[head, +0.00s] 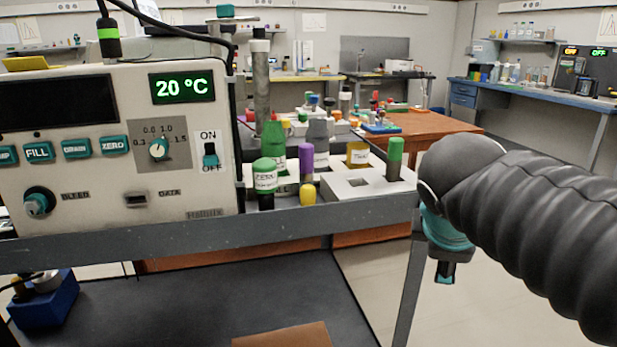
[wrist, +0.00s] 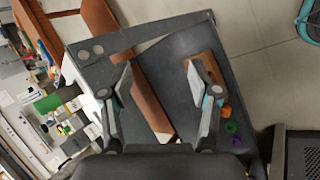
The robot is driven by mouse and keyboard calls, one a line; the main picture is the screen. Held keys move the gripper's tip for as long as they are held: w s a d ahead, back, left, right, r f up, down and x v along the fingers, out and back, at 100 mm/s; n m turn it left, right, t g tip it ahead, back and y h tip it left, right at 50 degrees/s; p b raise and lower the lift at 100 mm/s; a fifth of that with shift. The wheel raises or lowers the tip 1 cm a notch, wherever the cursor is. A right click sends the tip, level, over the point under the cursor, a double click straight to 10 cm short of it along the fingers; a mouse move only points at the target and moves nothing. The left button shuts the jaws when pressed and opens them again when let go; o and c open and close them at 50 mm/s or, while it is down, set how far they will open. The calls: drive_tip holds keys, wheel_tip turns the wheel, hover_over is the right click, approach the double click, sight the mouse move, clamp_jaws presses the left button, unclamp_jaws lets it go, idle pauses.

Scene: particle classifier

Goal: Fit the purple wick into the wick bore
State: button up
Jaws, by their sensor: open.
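The purple wick (head: 306,163) stands upright beside the white-topped block at the front of the cart, with a yellow piece just below it. The white block (head: 345,195) has square openings in its top, and a green wick (head: 394,158) stands at its right end. I cannot tell which opening is the wick bore. My gripper (head: 445,272) hangs right of the block, apart from it and pointing down. In the wrist view my gripper (wrist: 158,68) has its fingers spread with nothing between them.
A control box (head: 115,140) reading 20 °C stands on the left of the cart. A green-capped bottle (head: 265,180) and other bottles crowd left of the purple wick. The lower shelf (head: 215,315) holds a brown board (head: 285,337). Floor is clear right of the cart.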

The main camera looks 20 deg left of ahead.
drive_tip(key=w+a+r+n+t, duration=0.1)
drive_tip(key=w+a+r+n, duration=0.3)
drive_tip(key=a, duration=0.3)
drive_tip(key=w+a+r+n+t, duration=0.1)
drive_tip(key=a+r+n+t, duration=0.15)
drive_tip(key=a+n, duration=0.4)
drive_tip(key=n+t+y+b, duration=0.1)
drive_tip(key=n+t, duration=0.1)
drive_tip(key=n, duration=0.6)
approach(303, 151)
drive_tip(key=x, duration=1.2)
drive_tip(key=shift+s+r, duration=0.1)
clamp_jaws()
